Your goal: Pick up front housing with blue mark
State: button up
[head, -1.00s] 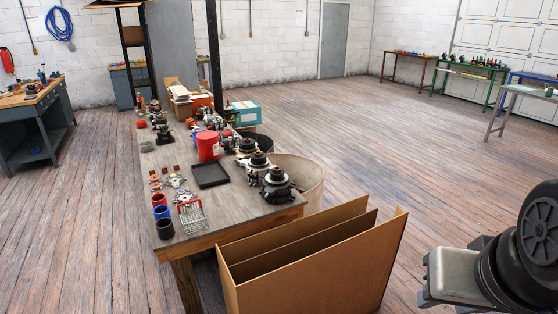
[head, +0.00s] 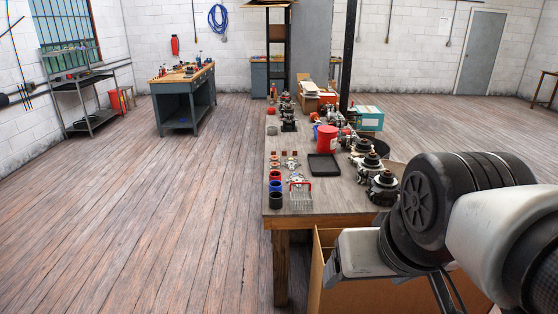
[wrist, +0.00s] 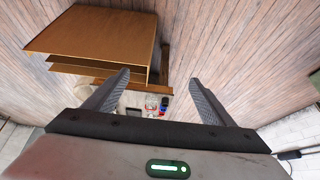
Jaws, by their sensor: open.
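The long wooden workbench (head: 318,203) holds several alternator parts. Small silver metal parts (head: 291,163) lie near its left side; they may be housings, but no blue mark can be made out. Larger dark and silver assemblies (head: 382,188) stand along its right edge, the nearest partly close behind my arm in the picture. My gripper (wrist: 159,78) shows in the wrist view, open and empty, with its two fingers apart above the floor and the near end of the bench. In the head view only my arm shows at the right; the fingers are hidden.
Red, blue and dark cups (head: 275,187) and a wire basket (head: 300,195) stand at the bench's near end. A black tray (head: 323,167) and red bucket (head: 327,138) are behind. A cardboard box (wrist: 95,35) stands beside the bench. The floor at left is clear.

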aim_at(294, 176)
jog(key=i+j+u, duration=0.3)
jog(key=j, duration=0.15)
jog(key=i+j+u, duration=0.6)
jog(key=i+j, duration=0.2)
jog(key=i+j+u, duration=0.3)
jog(key=i, duration=0.25)
jog(key=i+z, duration=0.25)
jog(key=i, duration=0.2)
jog(key=i+z, duration=0.3)
jog(key=i, duration=0.2)
jog(key=i+j+z, duration=0.25)
jog(key=i, duration=0.2)
jog(key=i+z, duration=0.8)
jog(key=i+j+z, duration=0.15)
jog(key=i+z, duration=0.4)
jog(key=z, duration=0.25)
jog(key=i+z, duration=0.15)
jog(key=z, duration=0.3)
jog(key=i+j+z, duration=0.1)
jog(key=z, duration=0.3)
jog(key=i+j+z, duration=0.15)
jog(key=z, duration=0.3)
jog(key=i+j+z, duration=0.2)
jog(key=i+z, duration=0.15)
jog(key=z, duration=0.15)
